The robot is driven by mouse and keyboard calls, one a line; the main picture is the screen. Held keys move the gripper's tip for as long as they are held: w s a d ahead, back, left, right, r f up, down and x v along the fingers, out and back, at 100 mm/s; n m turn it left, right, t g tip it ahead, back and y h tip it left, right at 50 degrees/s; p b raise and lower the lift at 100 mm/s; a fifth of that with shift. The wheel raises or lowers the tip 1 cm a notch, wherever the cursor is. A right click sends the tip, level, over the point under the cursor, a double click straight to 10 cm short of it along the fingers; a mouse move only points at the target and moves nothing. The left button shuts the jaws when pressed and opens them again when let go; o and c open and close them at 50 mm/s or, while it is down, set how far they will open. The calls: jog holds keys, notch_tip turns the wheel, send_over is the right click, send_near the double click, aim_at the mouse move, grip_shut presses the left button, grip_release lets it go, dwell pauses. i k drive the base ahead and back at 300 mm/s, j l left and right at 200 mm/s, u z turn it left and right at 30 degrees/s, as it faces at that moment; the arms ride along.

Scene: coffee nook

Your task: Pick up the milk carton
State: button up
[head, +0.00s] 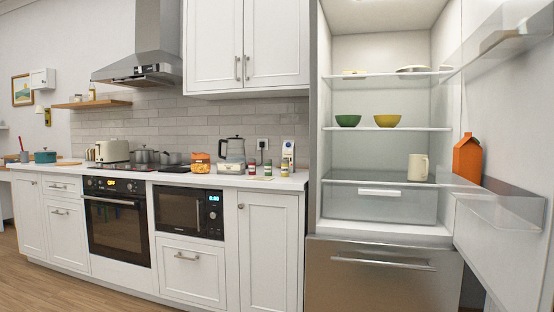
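An orange gable-top carton (467,160) stands upright in the shelf of the open fridge door, at the right of the head view. A smaller white carton-like pack (288,152) with a coloured label stands on the counter, close to its right end. No lettering is readable on either, so I cannot tell which one is the milk carton. My gripper is not in view.
The fridge (388,178) stands open. Its shelves hold a green bowl (348,120), a yellow bowl (387,120) and a cream mug (418,167). The open door (500,235) reaches forward at the right.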

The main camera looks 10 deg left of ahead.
aim_at(289, 148)
jog(key=u, duration=0.4)
jog(key=i+j, duration=0.4)
jog(key=i, duration=0.15)
jog(key=i+j, duration=0.35)
jog(key=i, duration=0.2)
jog(key=i+j+z, duration=0.1)
jog(key=i+j, duration=0.3)
jog(key=i, duration=0.2)
